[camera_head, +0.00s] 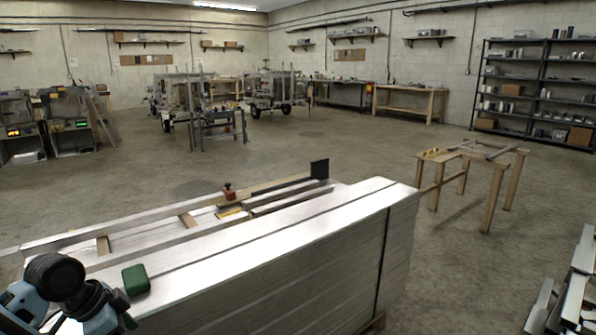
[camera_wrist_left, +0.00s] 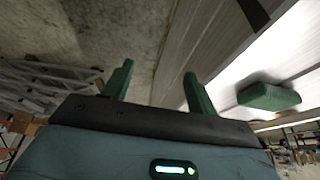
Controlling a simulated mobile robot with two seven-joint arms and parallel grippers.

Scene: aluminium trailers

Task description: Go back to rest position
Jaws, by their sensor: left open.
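My left gripper (camera_wrist_left: 158,84) shows in the left wrist view with its two green fingers apart and nothing between them. In the head view, my left arm is folded at the lower left corner, and I cannot make out its fingers there. The arm is close to the near left end of a stack of aluminium sheets (camera_head: 330,260). A small green block (camera_head: 136,279) lies on top of the stack beside the arm. It also shows in the left wrist view (camera_wrist_left: 268,97), right of the fingers and apart from them. My right gripper is in neither view.
A wooden trestle table (camera_head: 490,160) stands to the right. Metal profiles (camera_head: 575,290) are at the lower right edge. Trailers (camera_head: 270,90) stand further back.

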